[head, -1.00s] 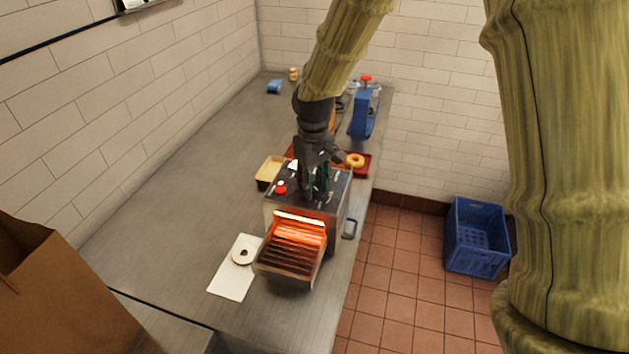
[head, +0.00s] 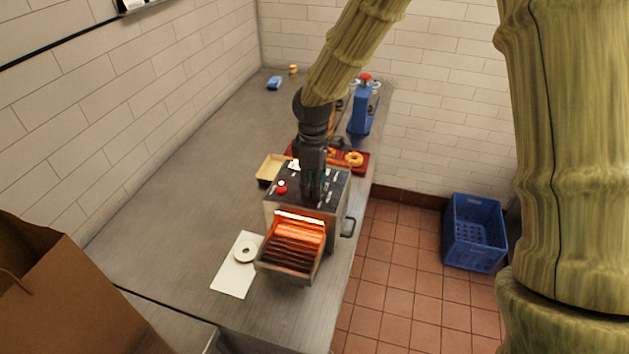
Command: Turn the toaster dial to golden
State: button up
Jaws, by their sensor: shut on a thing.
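The toaster (head: 340,212) stands on the metal counter, with a dark control panel on top, a glowing orange opening and a slatted rack (head: 290,254) in front. A red button (head: 281,187) sits at the left of the panel. My gripper (head: 312,197) points down onto the middle of the panel, right of the red button, and is shut on the toaster dial. The dial is hidden behind the fingers, so its setting cannot be read. Small white marks show on the panel to the right of my gripper.
A white card (head: 231,279) with a pale ring lies left of the rack. A beige tray (head: 266,169), a red tray (head: 365,168) with a bagel (head: 353,158), and a blue dispenser (head: 361,112) are behind. A paper bag (head: 70,300) stands front left; a blue crate (head: 474,232) is on the floor.

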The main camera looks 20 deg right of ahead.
jog(key=shift+n, duration=0.3)
dwell(0.4)
jog(key=o, duration=1.1)
jog(key=shift+s, duration=0.1)
jog(key=shift+c, duration=0.2)
jog(key=shift+r, duration=0.1)
notch_tip(320, 180, up, 12)
jog(key=shift+d, duration=0.15)
